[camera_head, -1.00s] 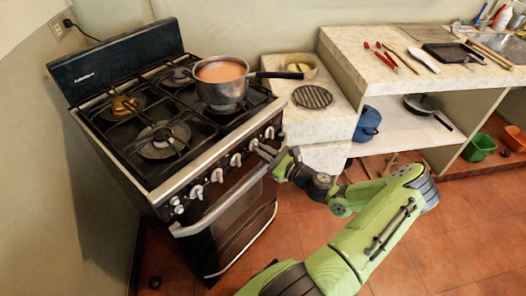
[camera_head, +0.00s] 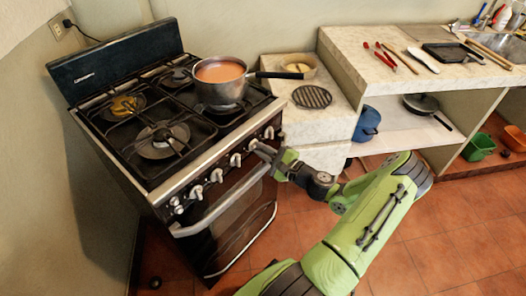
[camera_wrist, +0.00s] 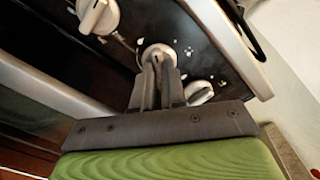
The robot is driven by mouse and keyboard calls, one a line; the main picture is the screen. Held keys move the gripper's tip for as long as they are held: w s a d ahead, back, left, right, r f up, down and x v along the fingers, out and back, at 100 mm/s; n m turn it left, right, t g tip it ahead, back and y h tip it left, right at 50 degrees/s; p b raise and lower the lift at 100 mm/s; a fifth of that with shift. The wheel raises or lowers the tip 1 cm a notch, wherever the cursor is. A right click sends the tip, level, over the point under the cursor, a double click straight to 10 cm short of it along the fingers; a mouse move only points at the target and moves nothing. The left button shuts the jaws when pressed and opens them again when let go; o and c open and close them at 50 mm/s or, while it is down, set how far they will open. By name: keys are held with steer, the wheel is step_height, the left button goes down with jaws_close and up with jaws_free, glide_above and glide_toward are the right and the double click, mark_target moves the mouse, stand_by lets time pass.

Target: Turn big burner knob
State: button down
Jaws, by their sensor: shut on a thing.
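The black stove (camera_head: 150,185) stands at the left with a row of several white knobs along its front panel. My gripper (camera_head: 262,150) is at the right part of this row. In the wrist view my gripper (camera_wrist: 157,78) is shut on a white burner knob (camera_wrist: 157,52), its two dark fingers on either side of it. The fingers hide part of this knob. One neighbouring knob (camera_wrist: 98,15) is at upper left and another knob (camera_wrist: 200,92) is just right of the fingers. No flame is visible. I cannot tell which burner the held knob serves.
A pot (camera_head: 222,92) of orange liquid sits on the stove, its handle pointing right. The oven handle (camera_head: 222,200) runs below the knobs, close to my gripper. A stone counter (camera_head: 345,75) stands at the right. The tiled floor in front is clear.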

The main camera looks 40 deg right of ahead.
steer(key=n+b, duration=0.1)
steer(key=n, duration=0.4)
steer(key=shift+n+b, duration=0.3)
steer(key=shift+b, duration=0.05)
stand_by(0.4)
steer(key=c, duration=1.2)
jaws_free()
steer(key=shift+r, duration=0.1)
steer(key=s+p, duration=0.1)
steer(key=s, duration=0.4)
steer(key=s+d, duration=0.1)
steer(key=s, duration=0.4)
steer(key=s+p, duration=0.1)
steer(key=s, duration=0.4)
steer(key=shift+s+d+p, duration=0.35)
steer(key=shift+d, duration=0.05)
jaws_close()
